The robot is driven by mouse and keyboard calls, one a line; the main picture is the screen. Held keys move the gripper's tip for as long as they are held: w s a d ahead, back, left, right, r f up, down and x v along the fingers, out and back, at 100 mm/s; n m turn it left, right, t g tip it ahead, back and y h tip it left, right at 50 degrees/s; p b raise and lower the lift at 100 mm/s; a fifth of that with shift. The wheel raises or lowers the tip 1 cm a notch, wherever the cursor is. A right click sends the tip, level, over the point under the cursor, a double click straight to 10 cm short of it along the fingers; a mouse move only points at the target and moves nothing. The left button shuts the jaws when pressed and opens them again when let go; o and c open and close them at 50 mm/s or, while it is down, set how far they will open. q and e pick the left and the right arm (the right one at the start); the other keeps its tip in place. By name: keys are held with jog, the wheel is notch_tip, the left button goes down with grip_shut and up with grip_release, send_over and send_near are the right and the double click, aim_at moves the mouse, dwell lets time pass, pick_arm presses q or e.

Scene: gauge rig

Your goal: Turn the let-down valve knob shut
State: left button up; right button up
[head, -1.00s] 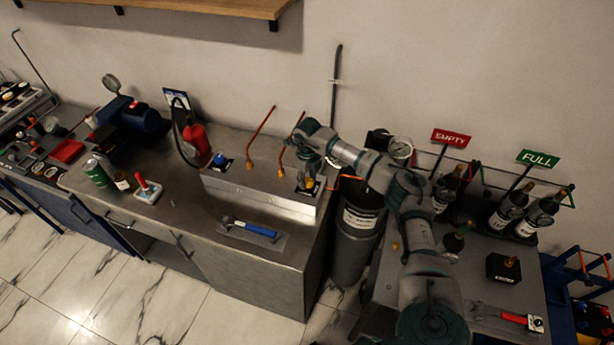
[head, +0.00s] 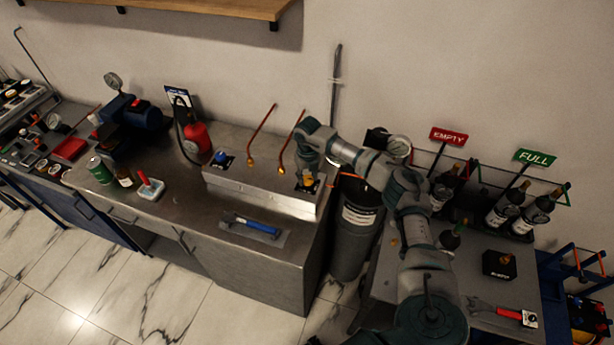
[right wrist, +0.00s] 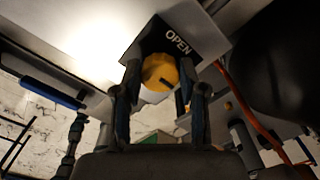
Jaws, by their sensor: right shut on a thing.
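The yellow let-down valve knob (right wrist: 160,72) sits on a black plate (right wrist: 187,30) marked OPEN in the right wrist view. My left gripper is not in view.
A blue knob (head: 221,158) and copper pipes (head: 262,133) stand along the metal panel (head: 265,190). A grey cylinder (head: 352,240) stands right of the bench. Bottles stand by the EMPTY (head: 449,136) and FULL (head: 535,156) signs.

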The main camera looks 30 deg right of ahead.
aim_at(308, 178)
jog(key=shift+s+d+f, duration=0.1)
jog(key=shift+f, duration=0.05)
jog(key=o, duration=1.1)
jog(key=shift+o, duration=0.2)
jog(key=shift+r, duration=0.2)
notch_tip(308, 178, up, 12)
jog(key=shift+f, duration=0.25)
jog(key=shift+d, duration=0.1)
